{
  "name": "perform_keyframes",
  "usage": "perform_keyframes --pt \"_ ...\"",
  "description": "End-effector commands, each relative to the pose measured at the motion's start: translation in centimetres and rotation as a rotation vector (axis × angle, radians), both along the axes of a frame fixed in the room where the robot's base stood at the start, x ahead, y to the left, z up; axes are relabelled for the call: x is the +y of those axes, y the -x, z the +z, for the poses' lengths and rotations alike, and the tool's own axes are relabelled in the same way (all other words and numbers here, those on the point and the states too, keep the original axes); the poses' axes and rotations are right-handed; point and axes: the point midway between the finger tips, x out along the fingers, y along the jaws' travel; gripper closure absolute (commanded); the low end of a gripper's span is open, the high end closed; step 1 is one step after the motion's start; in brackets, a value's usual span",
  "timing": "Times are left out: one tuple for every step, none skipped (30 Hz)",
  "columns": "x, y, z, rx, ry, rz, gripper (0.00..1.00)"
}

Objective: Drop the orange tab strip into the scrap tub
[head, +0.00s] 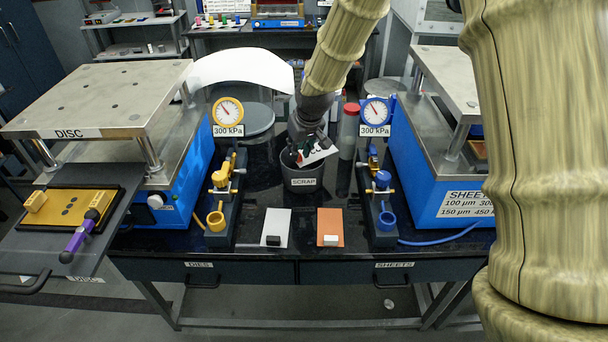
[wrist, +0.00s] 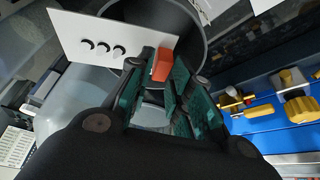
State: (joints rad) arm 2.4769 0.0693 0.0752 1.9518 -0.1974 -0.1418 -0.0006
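The orange tab strip (wrist: 98,40) is a white card with a row of three dark round spots and an orange tab (wrist: 163,65) at one end. My gripper (wrist: 158,72) is shut on that tab, and the card sticks out to the left in the wrist view. The scrap tub (head: 302,182) is a dark round tub labelled SCRAP, standing on the black bench between the two blue presses. My gripper (head: 312,145) is over it in the head view, with the tilted strip (head: 318,154) at its mouth. The tub's rim (wrist: 203,50) shows behind the fingers in the wrist view.
Blue presses with metal tops stand left (head: 180,165) and right (head: 430,165). A red-capped bottle (head: 349,130) stands close right of the tub. A white sheet (head: 276,228) and an orange sheet (head: 330,226), each with a small block, lie in front.

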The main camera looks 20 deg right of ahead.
Motion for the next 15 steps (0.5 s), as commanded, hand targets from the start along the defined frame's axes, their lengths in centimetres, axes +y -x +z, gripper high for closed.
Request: perform_keyframes --pt "0.0 0.01 0.0 0.0 0.0 0.0 0.65" --pt "0.0 0.01 0.0 0.0 0.0 0.0 0.59" --pt "0.0 0.01 0.0 0.0 0.0 0.0 0.59" --pt "0.0 0.01 -0.01 0.0 0.0 0.0 0.59" --pt "0.0 0.01 -0.01 0.0 0.0 0.0 0.59" --pt "0.0 0.01 -0.01 0.0 0.0 0.0 0.59" --pt "0.0 0.01 -0.02 0.0 0.0 0.0 0.59" --pt "0.0 0.01 -0.02 0.0 0.0 0.0 0.59" --pt "0.0 0.01 -0.02 0.0 0.0 0.0 0.59" --pt "0.0 0.02 -0.01 0.0 0.0 0.0 0.59" --pt "0.0 0.02 0.02 0.0 0.0 0.0 0.59" --pt "-0.02 0.04 0.1 0.0 0.0 0.0 0.59" --pt "-0.02 0.06 0.21 0.0 0.0 0.0 0.59" --pt "-0.03 0.11 0.35 -0.001 0.0 0.0 0.59" --pt "-0.06 0.18 0.61 -0.001 0.0 0.0 0.59"
